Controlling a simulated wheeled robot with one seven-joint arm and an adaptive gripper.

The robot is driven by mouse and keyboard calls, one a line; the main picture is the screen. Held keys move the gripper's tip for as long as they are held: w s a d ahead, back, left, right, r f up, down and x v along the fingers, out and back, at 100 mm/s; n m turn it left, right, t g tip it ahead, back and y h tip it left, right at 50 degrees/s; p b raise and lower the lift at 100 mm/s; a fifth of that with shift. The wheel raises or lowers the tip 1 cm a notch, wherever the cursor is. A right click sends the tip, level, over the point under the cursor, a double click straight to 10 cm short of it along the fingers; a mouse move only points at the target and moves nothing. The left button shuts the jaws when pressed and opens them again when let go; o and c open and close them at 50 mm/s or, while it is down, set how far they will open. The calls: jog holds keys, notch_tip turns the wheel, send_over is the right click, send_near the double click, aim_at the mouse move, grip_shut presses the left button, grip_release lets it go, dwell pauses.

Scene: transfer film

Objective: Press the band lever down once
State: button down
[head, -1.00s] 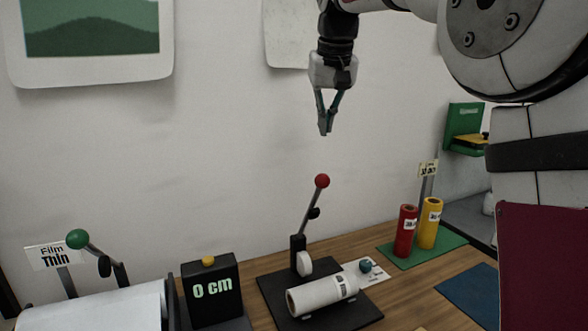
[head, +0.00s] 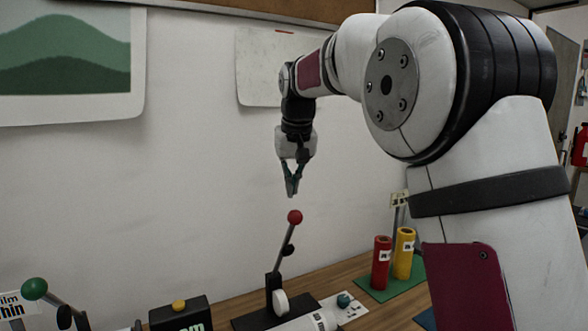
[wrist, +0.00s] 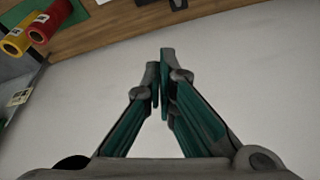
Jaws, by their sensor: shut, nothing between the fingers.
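A lever with a red ball knob (head: 295,217) stands tilted on a black base at the bench's back. Another lever with a green ball knob (head: 34,289) is at the lower left, by a sign reading Film Thin (head: 12,308). No label says which one is the band lever. My gripper (head: 292,194) is shut and empty, pointing down just above the red knob in the head view, with a small gap. In the wrist view its closed fingertips (wrist: 160,62) show against the white wall, and neither knob is visible there.
A black box with a yellow button (head: 179,305) stands between the levers, its display cut off. A white roll (head: 312,322) lies near the red lever's base. A red roll (head: 381,262) and a yellow roll (head: 403,252) stand on a green mat to the right.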

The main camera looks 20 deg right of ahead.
jog(key=shift+s+a+f+p, duration=0.2)
jog(key=shift+s+f+p, duration=0.5)
jog(key=shift+s+f, duration=0.8)
